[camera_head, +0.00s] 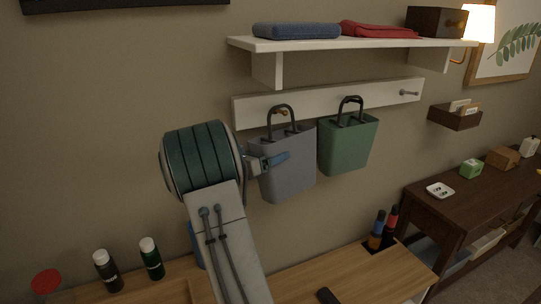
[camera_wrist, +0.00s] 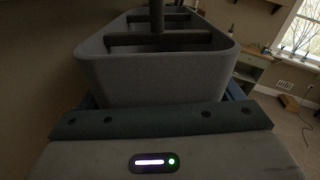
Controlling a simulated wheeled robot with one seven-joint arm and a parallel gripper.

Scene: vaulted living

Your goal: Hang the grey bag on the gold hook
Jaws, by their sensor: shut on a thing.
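The grey bag (camera_head: 288,172) is upright in front of the white rail, with its dark handle loop raised. The gold hook (camera_head: 284,113) shows inside the top of that loop; I cannot tell whether the handle rests on it. My gripper (camera_head: 272,161) is shut on the bag at its upper left side, its blue fingers against the wall. In the wrist view the bag (camera_wrist: 155,85) fills the middle, its open top with dark crossbars and the handle post showing.
A green bag (camera_head: 348,146) hangs right beside the grey one on the white rail (camera_head: 250,111). A bare silver hook (camera_head: 408,93) is at the rail's right end. A white shelf (camera_head: 345,44) with folded cloths is above. A wooden counter (camera_head: 350,277) with bottles is below.

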